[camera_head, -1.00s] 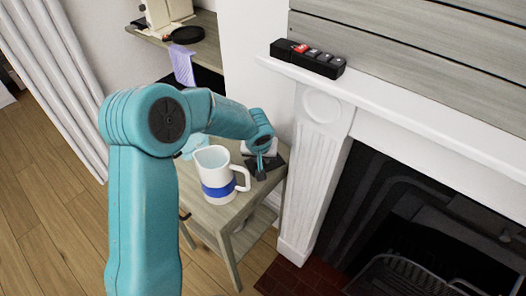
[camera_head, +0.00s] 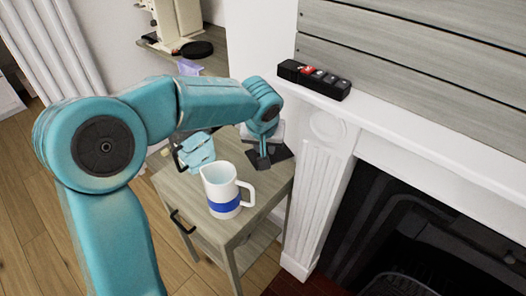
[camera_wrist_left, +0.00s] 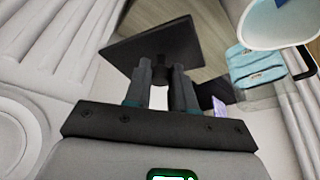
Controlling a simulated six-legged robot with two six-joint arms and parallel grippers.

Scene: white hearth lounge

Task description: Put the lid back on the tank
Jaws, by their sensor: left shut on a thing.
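My left gripper (camera_head: 263,160) is at the back right of the small wooden side table, behind the jug. In the left wrist view its fingers (camera_wrist_left: 159,78) are shut on a dark, flat, square plate (camera_wrist_left: 150,44), which looks like the lid. Part of this plate (camera_head: 284,152) also shows beside the fingers in the head view. I cannot tell for sure whether it touches the tabletop. I cannot pick out the tank with certainty; a pale object (camera_head: 248,131) is partly hidden behind the gripper. My right gripper is in neither view.
A white jug (camera_head: 222,190) with a blue band stands on the side table (camera_head: 180,188), close to the gripper. A light blue item (camera_head: 196,150) lies left of it. The white mantel (camera_head: 410,130) rises at the right, bearing a black strip (camera_head: 314,80).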

